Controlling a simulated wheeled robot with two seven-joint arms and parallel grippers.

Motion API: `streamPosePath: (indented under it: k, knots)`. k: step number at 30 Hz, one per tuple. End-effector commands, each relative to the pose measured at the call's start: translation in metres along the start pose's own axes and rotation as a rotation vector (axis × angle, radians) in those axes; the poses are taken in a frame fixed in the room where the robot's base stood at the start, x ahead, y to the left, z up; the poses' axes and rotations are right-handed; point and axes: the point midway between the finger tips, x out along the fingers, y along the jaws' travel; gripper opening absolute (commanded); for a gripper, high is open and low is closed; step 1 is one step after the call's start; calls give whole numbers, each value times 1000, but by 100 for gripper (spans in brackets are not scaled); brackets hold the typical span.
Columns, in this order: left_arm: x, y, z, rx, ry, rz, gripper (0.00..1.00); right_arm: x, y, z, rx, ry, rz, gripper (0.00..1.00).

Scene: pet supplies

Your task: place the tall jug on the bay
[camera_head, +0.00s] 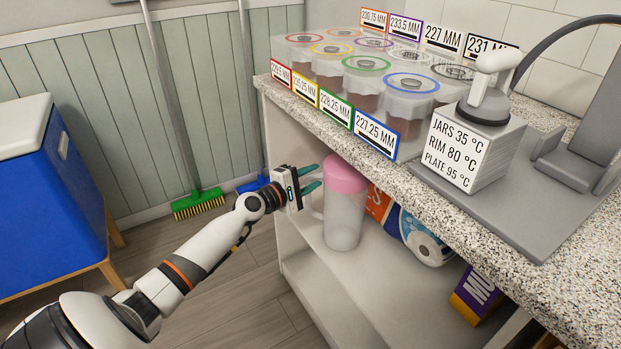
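The tall jug (343,223) is translucent with a pink lid. It stands upright on the white shelf (345,277) under the counter, near the shelf's left end. My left gripper (311,179) is just left of the jug at lid height. Its two teal fingers are apart, pointing toward the jug, with nothing seen between them. I cannot tell whether a fingertip touches the jug or its handle. My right gripper is not in view. No part is clearly marked as the bay.
The speckled counter (455,215) overhangs the shelf and carries lidded jars (408,97), number cards and a labelled block (470,150). A blue cooler (55,210) and green broom (198,203) stand left.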

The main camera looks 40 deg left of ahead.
Motion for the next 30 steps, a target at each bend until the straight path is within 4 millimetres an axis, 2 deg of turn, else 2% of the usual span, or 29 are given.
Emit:
streamPosePath:
  k: [8,11,19,24,30]
  knots:
    - [-6,-2,0,0,0,2,37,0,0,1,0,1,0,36]
    - [-19,-2,0,1,-1,3,37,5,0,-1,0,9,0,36]
    - [-72,0,-1,-1,0,4,37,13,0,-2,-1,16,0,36]
    - [-100,-1,-1,-1,-1,2,37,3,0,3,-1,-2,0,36]
    - [-117,-1,-1,1,1,2,37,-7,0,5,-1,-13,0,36]
